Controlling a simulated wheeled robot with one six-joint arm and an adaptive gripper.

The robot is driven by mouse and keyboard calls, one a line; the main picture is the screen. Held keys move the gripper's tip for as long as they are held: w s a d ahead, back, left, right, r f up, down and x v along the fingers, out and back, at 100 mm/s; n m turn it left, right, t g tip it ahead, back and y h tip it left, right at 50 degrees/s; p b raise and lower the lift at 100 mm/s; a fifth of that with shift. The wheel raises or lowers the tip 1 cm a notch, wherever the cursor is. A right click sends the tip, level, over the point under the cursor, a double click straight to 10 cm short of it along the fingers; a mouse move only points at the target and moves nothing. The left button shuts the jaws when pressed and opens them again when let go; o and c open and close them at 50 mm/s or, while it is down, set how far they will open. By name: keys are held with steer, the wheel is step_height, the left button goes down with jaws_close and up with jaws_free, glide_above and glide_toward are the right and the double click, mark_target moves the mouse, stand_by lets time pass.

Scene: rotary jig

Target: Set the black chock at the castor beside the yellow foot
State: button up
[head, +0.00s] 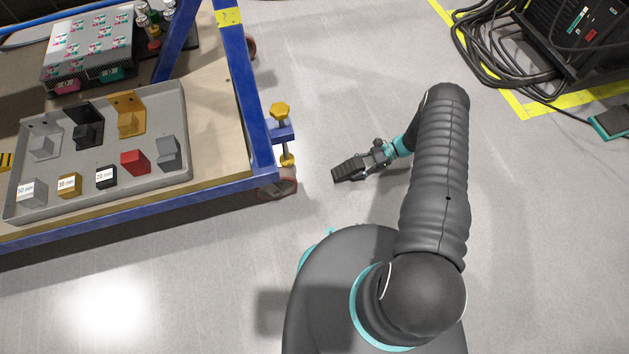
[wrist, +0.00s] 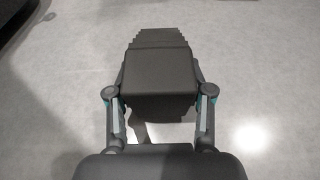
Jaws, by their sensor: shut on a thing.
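The black chock (head: 349,170) is a dark wedge with a stepped face. My gripper (head: 373,157) is shut on it, and its thin stepped end points left toward the cart. In the wrist view the chock (wrist: 160,75) sits between the two fingers of my gripper (wrist: 160,100), stepped end away from me. The yellow foot (head: 284,135) is a yellow screw foot at the cart's right corner. The castor (head: 277,186) is a reddish wheel just below it, partly under the blue frame. The chock is to the right of the castor, with a gap between them.
The blue-framed cart (head: 262,150) carries a grey tray (head: 120,192) of blocks and brackets. A second castor (head: 251,47) is farther back. Cables (head: 480,45) and a black machine (head: 580,30) stand at top right behind yellow floor tape (head: 510,100). The floor around the chock is clear.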

steer(key=p, duration=0.1)
glide_toward(316, 183)
steer(key=a, duration=0.1)
steer(key=s+a, duration=0.1)
steer(key=a, duration=0.3)
steer(key=shift+s, duration=0.3)
steer(key=x, duration=0.2)
steer(key=r+x, duration=0.1)
steer(key=x, duration=0.1)
steer(key=shift+s+a+f, duration=0.1)
steer(key=shift+s+a, duration=0.05)
steer(key=shift+a, duration=0.15)
steer(key=shift+d+f+p, duration=0.1)
steer(key=shift+f+p, duration=0.2)
steer(key=shift+f+b, duration=0.2)
steer(key=shift+b, duration=0.1)
steer(key=o, duration=1.4)
